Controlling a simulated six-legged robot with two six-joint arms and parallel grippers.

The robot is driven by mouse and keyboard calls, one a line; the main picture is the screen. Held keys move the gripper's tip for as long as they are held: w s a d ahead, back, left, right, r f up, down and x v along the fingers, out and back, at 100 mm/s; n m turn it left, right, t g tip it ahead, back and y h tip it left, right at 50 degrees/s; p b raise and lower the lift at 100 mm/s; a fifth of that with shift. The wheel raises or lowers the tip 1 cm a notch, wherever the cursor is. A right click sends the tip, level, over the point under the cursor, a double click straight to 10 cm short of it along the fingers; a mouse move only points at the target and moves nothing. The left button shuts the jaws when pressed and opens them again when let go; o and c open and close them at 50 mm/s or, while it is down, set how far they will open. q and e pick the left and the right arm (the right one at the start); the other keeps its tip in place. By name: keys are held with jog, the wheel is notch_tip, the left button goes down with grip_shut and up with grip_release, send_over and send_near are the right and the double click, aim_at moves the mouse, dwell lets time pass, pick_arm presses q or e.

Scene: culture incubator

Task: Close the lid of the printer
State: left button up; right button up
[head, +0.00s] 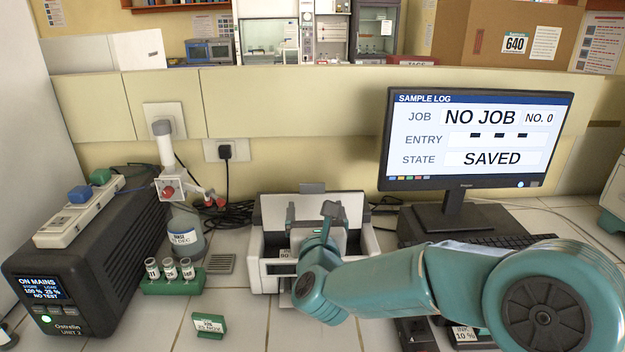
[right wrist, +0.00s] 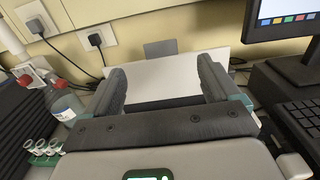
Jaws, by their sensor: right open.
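The printer (head: 260,277) is a white and grey box on the bench, in the middle of the head view. Its lid (head: 270,211) stands raised at the back, with a grey tab (head: 312,188) on its top edge. My right gripper (head: 310,214) is over the printer, in front of the lid, and hides part of the inside. In the right wrist view the dark fingers (right wrist: 163,82) are wide apart and empty, with the white lid (right wrist: 165,88) and its tab (right wrist: 160,48) beyond them. I cannot tell whether they touch the lid. My left gripper is not in view.
Left of the printer are a green rack of vials (head: 175,287), a bottle (head: 187,232) and a black power unit (head: 85,265). A monitor (head: 472,182) and keyboard (head: 500,243) stand at the right. A green label stand (head: 209,325) is in front. Cables lie behind the printer.

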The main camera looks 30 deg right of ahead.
jog(key=p, duration=0.4)
send_over(312, 207)
jog(key=w, duration=0.1)
jog(key=shift+w+d, duration=0.55)
jog(key=shift+d, duration=0.2)
